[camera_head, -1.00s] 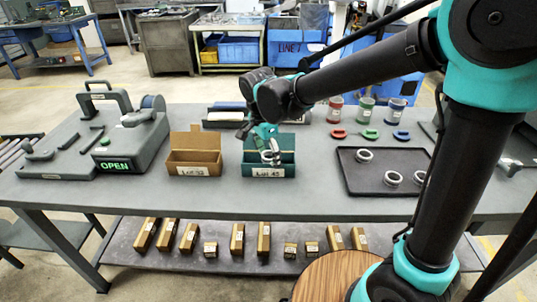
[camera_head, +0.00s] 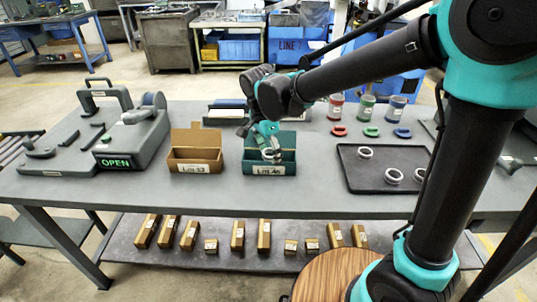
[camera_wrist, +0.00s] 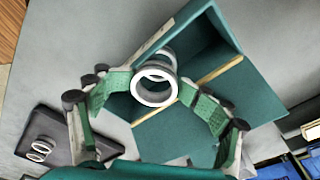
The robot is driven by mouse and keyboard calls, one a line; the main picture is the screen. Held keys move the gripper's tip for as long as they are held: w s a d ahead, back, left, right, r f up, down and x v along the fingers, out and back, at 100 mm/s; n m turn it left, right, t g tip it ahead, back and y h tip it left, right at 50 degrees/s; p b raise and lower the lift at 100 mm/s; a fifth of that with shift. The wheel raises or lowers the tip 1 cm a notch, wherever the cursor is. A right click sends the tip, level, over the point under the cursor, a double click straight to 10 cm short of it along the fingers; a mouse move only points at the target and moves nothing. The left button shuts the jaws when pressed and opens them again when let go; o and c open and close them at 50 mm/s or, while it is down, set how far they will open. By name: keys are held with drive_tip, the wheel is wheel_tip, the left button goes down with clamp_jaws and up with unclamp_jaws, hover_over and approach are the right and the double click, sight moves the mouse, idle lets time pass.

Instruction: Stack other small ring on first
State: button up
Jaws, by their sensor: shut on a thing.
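My gripper (camera_head: 268,140) is over the green box labelled Lot 45 (camera_head: 284,170). In the wrist view its two green-padded fingers (camera_wrist: 157,92) are shut on a small silver ring (camera_wrist: 138,92). A second silver ring (camera_wrist: 166,53) shows just behind the held one, partly hidden by it. I cannot tell whether the two rings touch. The green box also shows in the wrist view (camera_wrist: 262,103), with a thin tan divider (camera_wrist: 215,74) across it. In the head view the held ring (camera_head: 271,155) is small and partly hidden by the gripper.
A dark tray (camera_head: 352,177) on the right holds more silver rings (camera_head: 393,176). A brown box (camera_head: 193,167) stands left of the green box. A grey machine with an OPEN sign (camera_head: 116,163) is farther left. Coloured jars (camera_head: 366,107) stand behind the tray.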

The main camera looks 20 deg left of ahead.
drive_tip(key=shift+d, duration=0.1)
drive_tip(key=o, duration=2)
drive_tip(key=shift+w, duration=0.1)
drive_tip(key=shift+s+r, duration=0.15)
drive_tip(key=shift+r, duration=1)
drive_tip(key=shift+s+r, duration=0.2)
drive_tip(key=shift+r, duration=1)
drive_tip(key=shift+s+r, duration=0.15)
drive_tip(key=shift+r, duration=1)
